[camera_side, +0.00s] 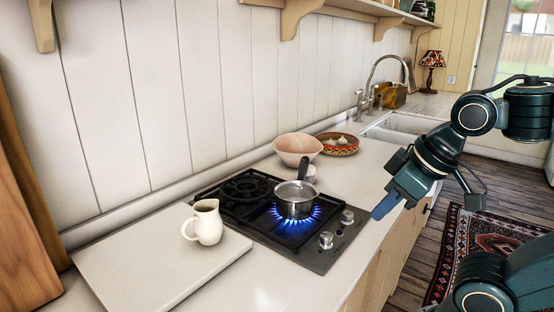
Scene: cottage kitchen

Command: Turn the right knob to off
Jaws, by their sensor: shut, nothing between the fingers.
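The hob (318,259) is a dark steel and black cooktop set in the white counter. Two silver knobs stand on its front strip: the right knob (347,216) is farther back and the left knob (326,240) is nearer the camera. Blue flames (279,217) burn under a small steel saucepan (297,197) on the right burner. The left burner (246,187) shows no flame. My gripper (379,212) is shut and empty. It points down to the left, just right of the right knob and apart from it in the picture. The knobs' markings are too small to read.
A cream jug (205,224) stands on a white board (125,262) left of the hob. A pink bowl (296,147), a small cup (311,172) and a patterned bowl (338,145) stand behind it. A sink with a tap (375,75) lies farther back. Counter right of the hob is clear.

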